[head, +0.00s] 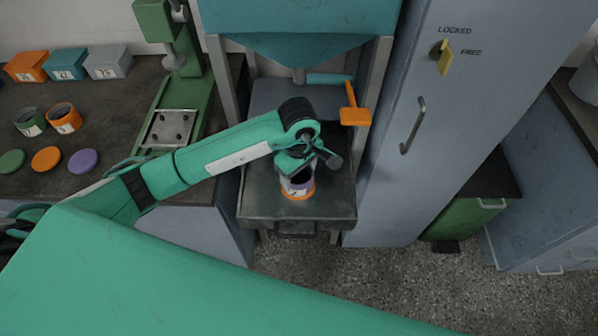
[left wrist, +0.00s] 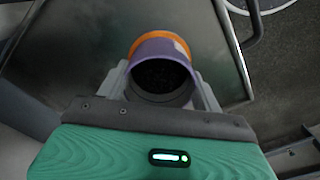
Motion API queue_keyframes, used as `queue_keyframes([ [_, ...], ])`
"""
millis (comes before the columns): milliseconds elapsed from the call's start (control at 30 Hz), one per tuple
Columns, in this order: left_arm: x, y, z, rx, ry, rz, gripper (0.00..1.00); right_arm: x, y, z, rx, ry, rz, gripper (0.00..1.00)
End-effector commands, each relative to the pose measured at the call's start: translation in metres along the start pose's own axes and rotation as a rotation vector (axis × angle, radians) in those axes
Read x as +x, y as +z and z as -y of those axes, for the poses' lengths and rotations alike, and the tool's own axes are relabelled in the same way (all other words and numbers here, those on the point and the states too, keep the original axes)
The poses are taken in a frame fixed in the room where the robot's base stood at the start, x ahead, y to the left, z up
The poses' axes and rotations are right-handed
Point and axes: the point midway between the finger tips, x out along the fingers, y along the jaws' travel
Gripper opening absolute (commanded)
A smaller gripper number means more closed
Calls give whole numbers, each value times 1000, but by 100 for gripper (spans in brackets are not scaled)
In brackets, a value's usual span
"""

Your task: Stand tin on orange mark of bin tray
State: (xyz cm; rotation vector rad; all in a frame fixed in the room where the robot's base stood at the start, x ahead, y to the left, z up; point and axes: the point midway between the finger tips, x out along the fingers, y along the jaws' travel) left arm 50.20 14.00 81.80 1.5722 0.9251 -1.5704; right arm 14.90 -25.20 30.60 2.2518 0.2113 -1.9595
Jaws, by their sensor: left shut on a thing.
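The tin (head: 300,182) is purple with a white label, upright and open at the top. In the left wrist view the tin (left wrist: 160,55) shows dark grains inside. My left gripper (head: 297,172) is shut on the tin; its two fingers (left wrist: 160,88) sit on either side of it. The bin tray (head: 335,208) is dark metal, under the hopper. The orange mark (head: 298,196) shows as a curved edge around the tin's foot, also in the left wrist view (left wrist: 150,39). I cannot tell whether the tin touches the tray. My right gripper is not in view.
An orange-ended lever (head: 355,116) hangs right of the tray, beside a tall grey cabinet (head: 430,150). The left bench (head: 110,105) holds boxes, two tins (head: 65,118), coloured lids (head: 46,160) and a green stand (head: 180,110). Tray space right of the tin is clear.

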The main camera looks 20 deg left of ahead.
Motion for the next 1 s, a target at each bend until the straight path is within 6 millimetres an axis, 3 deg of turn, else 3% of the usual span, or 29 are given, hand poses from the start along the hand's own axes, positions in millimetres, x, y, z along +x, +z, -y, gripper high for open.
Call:
queue_keyframes([
  [167,4,0,0,0,0,0,42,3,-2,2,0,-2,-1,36],
  [200,2,0,0,0,0,0,75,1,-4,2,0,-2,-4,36],
  [300,2,0,0,0,0,0,88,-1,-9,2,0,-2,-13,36],
  [700,-5,0,0,0,2,-1,88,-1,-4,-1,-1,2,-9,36],
  [867,-32,-1,-1,1,4,-3,88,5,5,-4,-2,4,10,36],
  [1000,-63,-1,-1,1,4,-2,88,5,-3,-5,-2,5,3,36],
])
